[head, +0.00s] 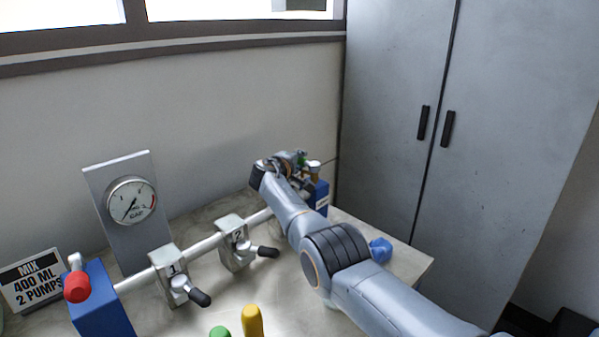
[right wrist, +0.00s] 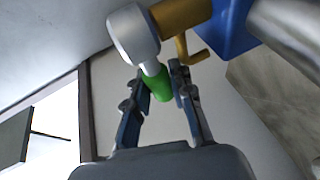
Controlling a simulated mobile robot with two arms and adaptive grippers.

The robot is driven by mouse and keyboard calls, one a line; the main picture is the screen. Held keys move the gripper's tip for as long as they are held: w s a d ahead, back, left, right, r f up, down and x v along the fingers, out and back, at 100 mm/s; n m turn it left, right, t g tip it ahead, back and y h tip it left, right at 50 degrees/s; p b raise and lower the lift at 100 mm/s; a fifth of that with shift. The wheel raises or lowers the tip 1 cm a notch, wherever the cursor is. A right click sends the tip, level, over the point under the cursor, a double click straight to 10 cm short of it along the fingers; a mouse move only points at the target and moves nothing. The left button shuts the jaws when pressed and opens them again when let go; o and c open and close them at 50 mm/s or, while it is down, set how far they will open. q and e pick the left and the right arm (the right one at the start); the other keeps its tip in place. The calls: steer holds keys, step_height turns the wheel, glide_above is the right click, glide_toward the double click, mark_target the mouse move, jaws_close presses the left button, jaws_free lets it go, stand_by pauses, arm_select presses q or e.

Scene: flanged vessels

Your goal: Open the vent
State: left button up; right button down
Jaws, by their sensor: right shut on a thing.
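At the far end of the pipe, a valve with a silver cap (right wrist: 133,35) and a yellow body (right wrist: 182,14) stands by a blue block (head: 319,194). A green lever (right wrist: 158,86) reaches out from under the silver cap. My right gripper (head: 298,160) is at this valve; in the right wrist view its fingers (right wrist: 160,80) are shut on the green lever, one on each side. In the head view my wrist and arm hide much of the valve, and no label reading "vent" can be made out. My left gripper is not in view.
A pipe (head: 205,245) carries black-handled valves, valve 1 (head: 168,273) and valve 2 (head: 234,243). A gauge (head: 131,201), a red knob (head: 77,288) on a blue block (head: 97,310) and a sign (head: 35,281) stand left. A blue piece (head: 380,249) lies beside my right arm. A cabinet (head: 400,60) stands behind.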

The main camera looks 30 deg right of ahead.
steer(key=shift+r, duration=0.25)
stand_by(0.3)
steer(key=c, duration=1.4)
jaws_free()
steer(key=shift+o, duration=1.3)
steer(key=shift+f, duration=0.15)
steer(key=shift+a, duration=0.1)
